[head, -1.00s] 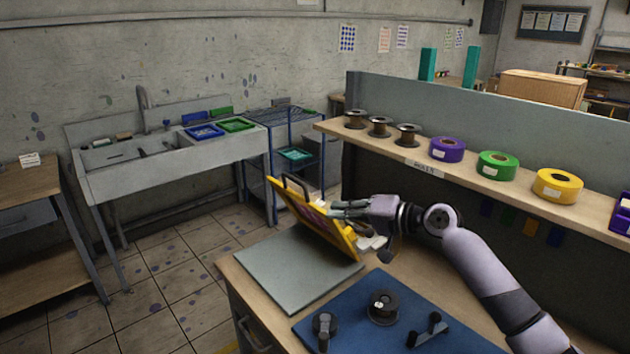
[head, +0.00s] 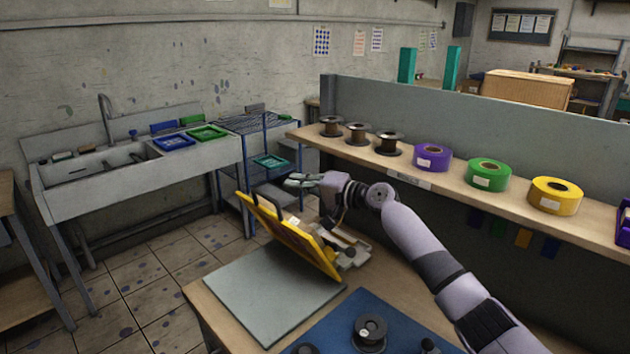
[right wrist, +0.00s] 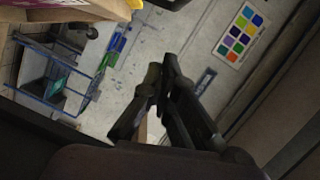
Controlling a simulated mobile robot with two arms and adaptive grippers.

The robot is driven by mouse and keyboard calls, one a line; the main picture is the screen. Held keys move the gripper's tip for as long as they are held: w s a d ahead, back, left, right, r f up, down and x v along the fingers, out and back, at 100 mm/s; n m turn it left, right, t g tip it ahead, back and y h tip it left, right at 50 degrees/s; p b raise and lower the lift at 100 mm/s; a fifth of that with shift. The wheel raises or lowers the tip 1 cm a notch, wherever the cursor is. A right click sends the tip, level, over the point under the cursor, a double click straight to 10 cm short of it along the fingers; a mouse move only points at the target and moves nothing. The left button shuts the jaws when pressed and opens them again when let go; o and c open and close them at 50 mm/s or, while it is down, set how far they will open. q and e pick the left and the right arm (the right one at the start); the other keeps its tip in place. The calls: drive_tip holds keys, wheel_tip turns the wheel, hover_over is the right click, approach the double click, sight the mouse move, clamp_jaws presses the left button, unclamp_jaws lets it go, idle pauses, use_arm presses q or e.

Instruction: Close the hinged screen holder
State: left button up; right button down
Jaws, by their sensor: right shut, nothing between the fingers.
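The hinged screen holder is a yellow frame (head: 290,238) with a dark handle on its upper edge. In the head view it stands tilted up over a grey flat board (head: 262,302), with its hinge side at the lower right by a pale clamp block (head: 350,254). My right gripper (head: 298,181) is shut and empty, beyond the frame and above it in the picture, and looks apart from it. Its dark fingers also show in the right wrist view (right wrist: 160,82). My left gripper is not in view.
A blue mat (head: 325,329) with a dark spool (head: 369,333) lies at the front of the bench. A shelf (head: 412,178) with spools and purple, green and yellow rolls runs along the right. A sink (head: 130,180) stands at the back left.

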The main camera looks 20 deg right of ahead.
drive_tip(key=a, duration=0.1)
drive_tip(key=s+a+p, duration=0.1)
drive_tip(key=a+p, duration=0.1)
drive_tip(key=shift+s+f, duration=0.3)
drive_tip(key=shift+s+a, duration=0.1)
drive_tip(key=shift+a, duration=0.1)
drive_tip(key=shift+f, duration=0.3)
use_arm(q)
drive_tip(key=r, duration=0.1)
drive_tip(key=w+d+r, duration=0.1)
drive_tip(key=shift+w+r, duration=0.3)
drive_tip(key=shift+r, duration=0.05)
use_arm(e)
drive_tip(key=shift+a, duration=0.1)
drive_tip(key=shift+a, duration=0.1)
